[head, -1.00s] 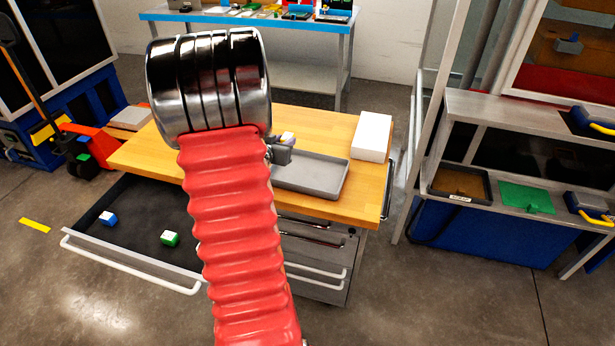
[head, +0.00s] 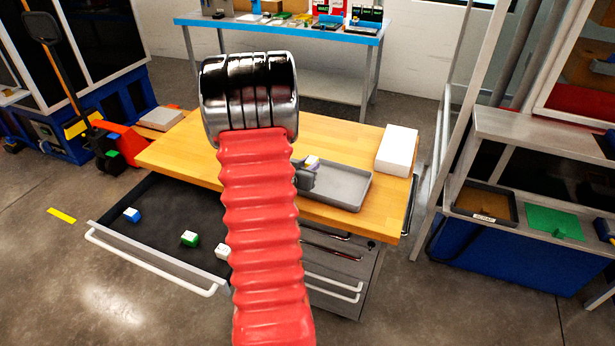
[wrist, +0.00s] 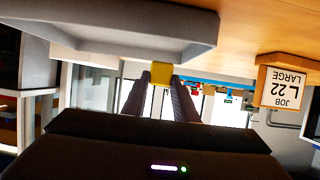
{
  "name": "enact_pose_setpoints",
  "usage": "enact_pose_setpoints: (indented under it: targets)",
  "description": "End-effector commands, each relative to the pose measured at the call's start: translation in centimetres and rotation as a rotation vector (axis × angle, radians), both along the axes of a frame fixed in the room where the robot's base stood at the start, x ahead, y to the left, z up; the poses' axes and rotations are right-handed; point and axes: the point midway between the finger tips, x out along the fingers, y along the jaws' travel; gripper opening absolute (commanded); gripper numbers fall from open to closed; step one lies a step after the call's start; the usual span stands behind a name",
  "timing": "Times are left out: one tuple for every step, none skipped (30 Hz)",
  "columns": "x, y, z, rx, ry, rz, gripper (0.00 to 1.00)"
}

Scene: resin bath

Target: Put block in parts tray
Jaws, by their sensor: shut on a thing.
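My gripper (head: 304,178) is shut on a small block (head: 312,161) with a white top and a yellowish side. The wrist view shows the block's yellow face (wrist: 160,72) between my two dark fingers (wrist: 160,88). The grey parts tray (head: 352,205) lies on the wooden bench top. In the head view my gripper overlaps the tray's left end, with the block up at its tip. The tray also shows in the wrist view (wrist: 120,45), at the upper left. The gap between block and tray floor cannot be told. My red arm hides part of the bench.
An open drawer (head: 165,215) at left holds blue-white (head: 132,214), green-white (head: 189,238) and whitish (head: 222,251) blocks. The bench's left end is clear.

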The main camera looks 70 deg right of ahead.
Motion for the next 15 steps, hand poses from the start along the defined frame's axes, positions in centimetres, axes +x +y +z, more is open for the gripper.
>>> enact_pose_setpoints:
  targets:
    - [0.0,0.0,0.0,0.000,0.000,0.000,0.03]
    - [0.0,0.0,-0.1,0.000,0.000,0.000,0.03]
    - [0.0,0.0,-0.3,0.001,0.001,0.000,0.03]
    - [0.0,0.0,-0.5,0.001,0.001,0.000,0.03]
    - [0.0,0.0,-0.8,0.002,0.002,0.001,0.03]
    - [0.0,0.0,-1.3,0.003,0.001,0.001,0.03]
    - [0.0,0.1,-1.6,0.003,0.002,0.000,0.03]
    - [0.0,0.1,-2.0,0.003,0.001,0.001,0.03]
    - [0.0,0.0,-2.4,0.003,0.001,0.001,0.03]
    - [0.0,0.0,-2.8,0.003,0.002,0.001,0.03]
    - [0.0,0.0,-3.1,0.003,0.002,0.001,0.03]
    - [0.0,0.0,-3.5,0.002,0.002,0.001,0.03]
    - [0.0,0.0,-3.7,0.002,0.001,0.000,0.03]
    - [0.0,0.0,-3.9,0.001,0.001,0.000,0.03]
    - [0.0,0.0,-4.1,0.001,0.001,0.000,0.03]
